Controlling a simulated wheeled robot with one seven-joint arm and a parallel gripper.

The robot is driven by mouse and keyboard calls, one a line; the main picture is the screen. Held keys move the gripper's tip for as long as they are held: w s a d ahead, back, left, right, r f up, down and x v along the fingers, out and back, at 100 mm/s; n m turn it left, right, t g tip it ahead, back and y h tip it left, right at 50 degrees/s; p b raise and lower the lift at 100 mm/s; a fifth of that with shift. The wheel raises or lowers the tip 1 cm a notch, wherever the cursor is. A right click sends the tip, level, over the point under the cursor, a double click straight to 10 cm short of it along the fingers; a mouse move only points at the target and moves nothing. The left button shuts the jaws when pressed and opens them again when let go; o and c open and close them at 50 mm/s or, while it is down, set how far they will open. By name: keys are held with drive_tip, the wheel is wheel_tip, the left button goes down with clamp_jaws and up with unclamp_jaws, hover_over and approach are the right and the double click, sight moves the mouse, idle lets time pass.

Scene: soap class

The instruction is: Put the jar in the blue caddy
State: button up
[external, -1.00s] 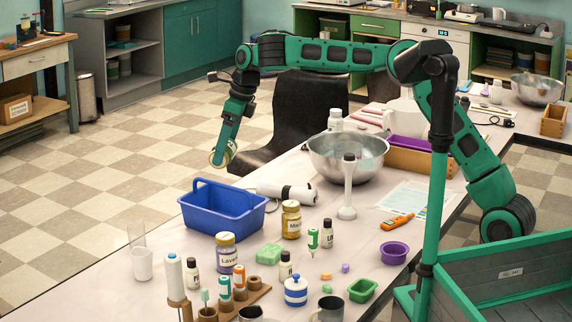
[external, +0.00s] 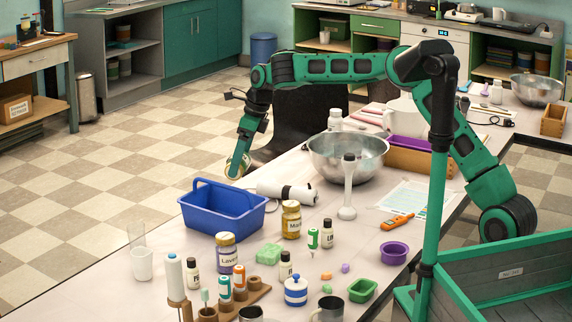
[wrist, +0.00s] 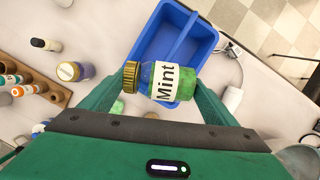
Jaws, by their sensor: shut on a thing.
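A jar labelled Mint (wrist: 167,82), with green contents and a gold lid, is held sideways between the two fingers of my gripper (wrist: 165,88). In the external view the jar (external: 235,169) hangs at the end of my gripper (external: 241,155), above and behind the blue caddy.
A white and black cylindrical device (external: 287,193) lies right of the caddy. A Lavender jar (external: 226,255) and another yellow jar (external: 291,220) stand in front of it. A large metal bowl (external: 347,160) sits further right. Bottles and a wooden holder (external: 245,300) crowd the front.

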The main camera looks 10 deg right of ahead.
drive_tip(key=shift+f, duration=1.85)
drive_tip(key=o, duration=1.4)
drive_tip(key=shift+f, duration=0.1)
